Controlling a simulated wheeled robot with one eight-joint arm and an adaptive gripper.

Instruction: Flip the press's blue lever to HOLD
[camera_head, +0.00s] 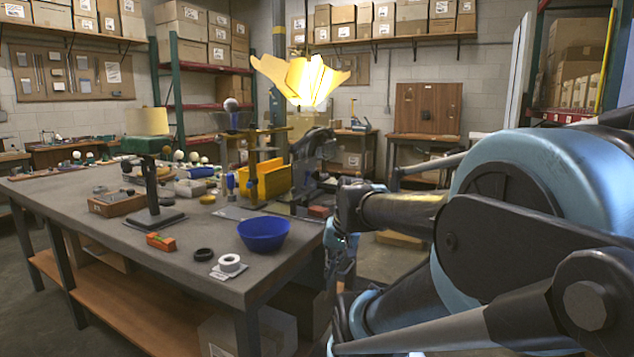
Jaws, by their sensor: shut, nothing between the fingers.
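A press-like stand (252,178) with a yellow upright and a crossbar stands at the right part of the long grey workbench. A small blue upright piece (230,184) shows at its left side. It may be the lever, but it is too small to tell, and no HOLD marking is readable. My gripper (341,272) is off the bench's right edge, pointing down, to the right of the blue bowl. It is shut and empty, well apart from the stand. My arm covers the right side of the view.
A blue bowl (264,233) stands near the bench's (190,285) right corner. White and black rings, an orange-green block (161,242) and a lamp (149,150) are left of it. A yellow bin (271,177) and a dark machine (312,158) stand behind. A lit yellow shade (302,78) is above.

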